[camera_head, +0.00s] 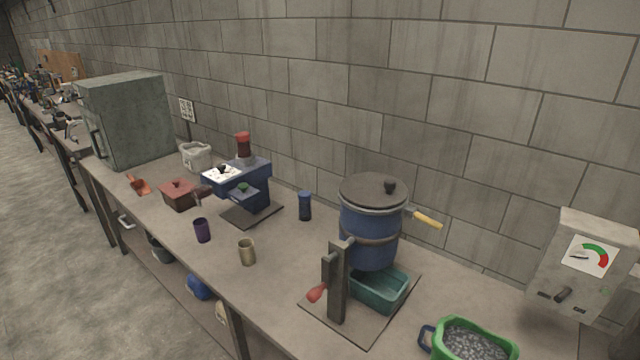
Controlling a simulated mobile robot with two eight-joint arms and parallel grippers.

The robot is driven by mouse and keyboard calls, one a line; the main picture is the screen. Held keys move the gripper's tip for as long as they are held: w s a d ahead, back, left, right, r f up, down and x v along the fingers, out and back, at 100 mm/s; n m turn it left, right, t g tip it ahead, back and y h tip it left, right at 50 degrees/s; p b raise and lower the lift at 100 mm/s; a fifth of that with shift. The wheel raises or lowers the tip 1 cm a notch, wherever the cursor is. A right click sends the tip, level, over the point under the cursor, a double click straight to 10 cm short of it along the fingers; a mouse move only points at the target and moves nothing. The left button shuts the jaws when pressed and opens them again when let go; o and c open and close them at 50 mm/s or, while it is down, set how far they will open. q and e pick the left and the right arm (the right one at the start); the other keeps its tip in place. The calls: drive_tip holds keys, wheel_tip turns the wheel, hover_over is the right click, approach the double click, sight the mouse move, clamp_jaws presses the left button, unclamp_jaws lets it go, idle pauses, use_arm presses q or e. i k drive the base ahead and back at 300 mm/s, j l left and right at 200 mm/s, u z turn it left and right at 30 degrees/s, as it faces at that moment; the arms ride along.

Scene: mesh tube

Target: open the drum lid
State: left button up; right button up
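A blue drum (370,234) stands on a bench, held at its side by a grey post (337,284) with a red-handled crank (317,292). Its round dark lid (366,190) lies flat on top and looks closed, with a black knob (390,186) near the right side. A lever with a yellow handle (427,219) sticks out to the right just below the rim. A teal bin (381,290) sits under the drum. Neither of my grippers is in view.
A green tub (472,342) of grey pellets stands at the front right, near a grey box with a dial (588,256). Left of the drum are a blue cup (305,206), a tan cup (247,252), a purple cup (202,230) and a blue machine (254,188). A block wall runs behind.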

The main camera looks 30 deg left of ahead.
sight(371, 191)
drive_tip(key=u, duration=0.8)
